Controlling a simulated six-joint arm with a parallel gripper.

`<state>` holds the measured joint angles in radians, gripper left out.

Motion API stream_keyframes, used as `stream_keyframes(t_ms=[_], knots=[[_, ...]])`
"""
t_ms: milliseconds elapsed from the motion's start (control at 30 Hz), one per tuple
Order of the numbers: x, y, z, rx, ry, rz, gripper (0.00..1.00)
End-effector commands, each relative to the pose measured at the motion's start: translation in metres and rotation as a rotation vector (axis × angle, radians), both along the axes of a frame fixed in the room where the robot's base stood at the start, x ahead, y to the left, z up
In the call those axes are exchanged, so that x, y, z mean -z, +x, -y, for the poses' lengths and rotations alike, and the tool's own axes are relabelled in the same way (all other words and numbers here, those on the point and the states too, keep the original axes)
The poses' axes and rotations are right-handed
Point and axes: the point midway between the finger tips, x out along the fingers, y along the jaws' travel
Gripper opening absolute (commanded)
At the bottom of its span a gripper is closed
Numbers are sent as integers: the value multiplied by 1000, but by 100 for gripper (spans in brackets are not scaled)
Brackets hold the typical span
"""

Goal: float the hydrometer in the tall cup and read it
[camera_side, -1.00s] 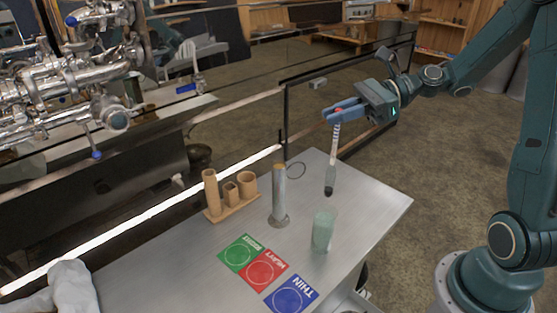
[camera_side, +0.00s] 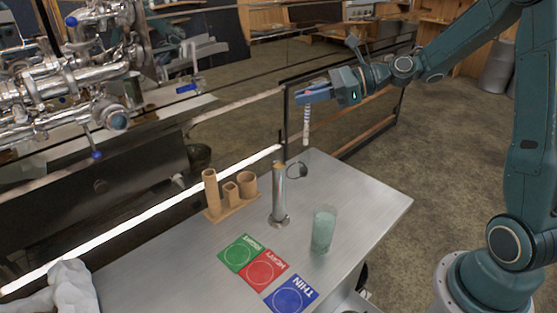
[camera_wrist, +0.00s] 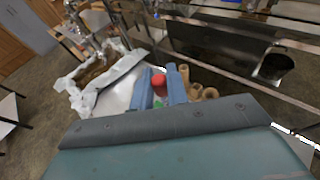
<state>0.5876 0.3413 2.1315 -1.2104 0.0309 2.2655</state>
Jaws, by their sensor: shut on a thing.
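My gripper (camera_side: 301,98), with blue fingers, is shut on the hydrometer (camera_side: 307,127) near its top. The hydrometer hangs roughly upright in the air, a striped pale stem, behind and above the tall cup in the side view. In the wrist view a red tip (camera_wrist: 158,82) shows between the fingers (camera_wrist: 160,92); the rest of the hydrometer is hidden. The tall cup (camera_side: 280,197) is a slim metal cylinder standing upright on the steel table, apart from the hydrometer. A brownish surface shows at its mouth.
A greenish glass (camera_side: 323,230) stands right of the cup. A wooden rack (camera_side: 231,205) with wooden cups is to its left. Green (camera_side: 241,253), red (camera_side: 262,270) and blue (camera_side: 291,293) cards lie in front. The table's right side (camera_side: 370,205) is clear.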

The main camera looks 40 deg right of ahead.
Motion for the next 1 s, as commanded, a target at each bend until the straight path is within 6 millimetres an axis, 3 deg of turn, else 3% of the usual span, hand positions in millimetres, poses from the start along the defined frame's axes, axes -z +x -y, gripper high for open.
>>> stream_keyframes(t_ms=[200,400,1000], knots=[[-28,50,-7,118,-2,7,1],[-46,73,-11,180,-1,4,1],[-46,79,-11,197,0,-1,1]])
